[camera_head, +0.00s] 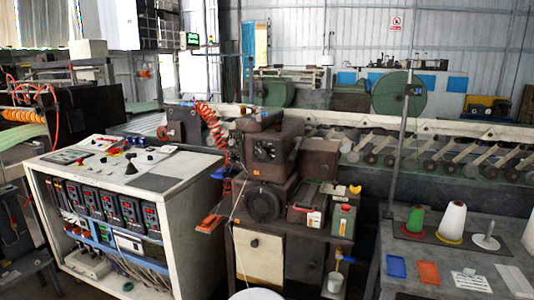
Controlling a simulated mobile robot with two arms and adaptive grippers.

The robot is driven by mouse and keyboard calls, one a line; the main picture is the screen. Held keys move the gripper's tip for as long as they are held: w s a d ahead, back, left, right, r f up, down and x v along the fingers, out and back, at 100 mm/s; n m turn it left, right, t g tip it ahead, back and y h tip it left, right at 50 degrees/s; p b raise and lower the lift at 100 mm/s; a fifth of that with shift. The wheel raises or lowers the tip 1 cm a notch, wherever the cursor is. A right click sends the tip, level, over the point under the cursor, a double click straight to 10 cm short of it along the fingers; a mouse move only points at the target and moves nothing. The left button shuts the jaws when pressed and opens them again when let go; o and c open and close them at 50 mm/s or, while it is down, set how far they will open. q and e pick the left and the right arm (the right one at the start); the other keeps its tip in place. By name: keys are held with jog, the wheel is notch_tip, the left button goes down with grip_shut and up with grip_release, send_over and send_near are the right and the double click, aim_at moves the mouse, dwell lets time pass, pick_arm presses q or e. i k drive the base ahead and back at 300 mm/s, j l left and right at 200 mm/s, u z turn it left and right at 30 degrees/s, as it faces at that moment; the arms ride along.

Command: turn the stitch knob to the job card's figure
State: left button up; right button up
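A dark brown sewing machine head (272,147) stands in the middle on a bench. Small round dials show on its front face, but I cannot tell which one is the stitch knob or read any figure. A large black handwheel (263,202) sits below the head. A white printed card (473,281) lies on the grey table at the right, and another pale card (515,280) lies beside it. Their print is too small to read, and I cannot tell which is the job card. Neither of my grippers is in view.
A white control cabinet (185,228) with knobs on top stands at the left. The grey table (395,245) holds a green cone (416,218), a white cone (452,220), a blue tray (396,266) and an orange one (428,273).

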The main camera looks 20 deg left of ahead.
aim_at(263, 152)
jog(key=i+l+z, duration=0.15)
jog(key=i+l, duration=0.15)
jog(key=i+l+z, duration=0.2)
jog(key=i, duration=0.25)
jog(key=i+l+z, duration=0.15)
jog(key=i, duration=0.3)
jog(key=u, duration=1.8)
jog(key=k, duration=0.05)
